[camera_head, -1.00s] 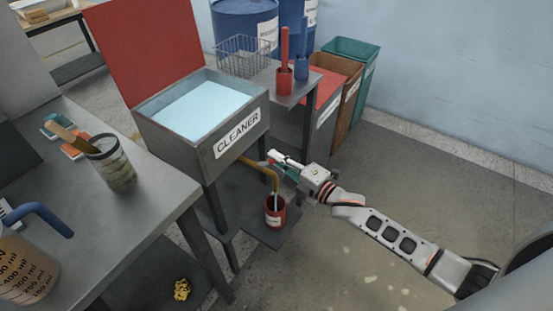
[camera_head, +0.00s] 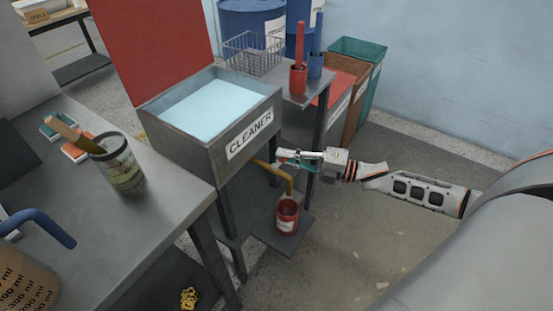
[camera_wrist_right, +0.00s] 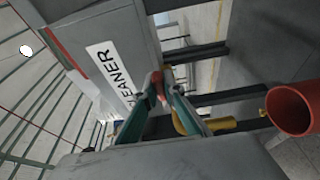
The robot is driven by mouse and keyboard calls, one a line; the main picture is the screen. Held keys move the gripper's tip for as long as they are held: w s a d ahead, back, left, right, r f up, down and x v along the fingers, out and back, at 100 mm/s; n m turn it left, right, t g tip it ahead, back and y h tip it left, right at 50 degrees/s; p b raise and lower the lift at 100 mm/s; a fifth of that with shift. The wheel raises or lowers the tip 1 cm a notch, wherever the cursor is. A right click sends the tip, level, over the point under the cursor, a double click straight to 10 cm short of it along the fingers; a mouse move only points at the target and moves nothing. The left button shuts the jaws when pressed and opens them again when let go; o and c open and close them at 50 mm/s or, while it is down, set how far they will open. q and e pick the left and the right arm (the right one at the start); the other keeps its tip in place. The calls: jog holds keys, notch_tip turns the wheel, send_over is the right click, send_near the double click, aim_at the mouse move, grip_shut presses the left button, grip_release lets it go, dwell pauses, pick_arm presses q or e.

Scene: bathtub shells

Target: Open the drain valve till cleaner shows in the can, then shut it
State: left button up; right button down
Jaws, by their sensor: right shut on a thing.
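The grey tank labelled CLEANER (camera_head: 250,138) holds pale blue liquid (camera_head: 205,108). A brass drain pipe (camera_head: 289,180) bends down from its front. The red can (camera_head: 287,217) stands upright below the spout; I cannot clearly tell the level inside. The can also shows in the right wrist view (camera_wrist_right: 291,110). My right gripper (camera_head: 284,159) is at the valve, beside the pipe. Its green-padded fingers (camera_wrist_right: 160,88) are shut on the small red valve handle (camera_wrist_right: 157,78), which they partly hide. My left gripper is not in view.
A workbench (camera_head: 150,205) with a glass jar (camera_head: 122,170) stands at the left. A side shelf with a wire basket (camera_head: 253,55) and red cup (camera_head: 298,80) is behind the valve. Bins (camera_head: 355,65) stand farther back. Open floor lies to the right.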

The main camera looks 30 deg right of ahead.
jog(key=shift+w+f+n+g+y+b, duration=0.2)
jog(key=shift+f+n+g+y+b, duration=0.15)
jog(key=shift+n+g+y+b, duration=0.3)
pick_arm(q)
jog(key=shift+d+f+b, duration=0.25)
jog(key=shift+b, duration=0.05)
pick_arm(e)
jog(key=shift+a+r, duration=0.1)
jog(key=shift+r, duration=0.2)
jog(key=c, duration=2.1)
grip_release()
jog(key=shift+w, duration=0.1)
jog(key=shift+c, duration=0.2)
jog(key=v, duration=1.2)
jog(key=shift+w, duration=0.1)
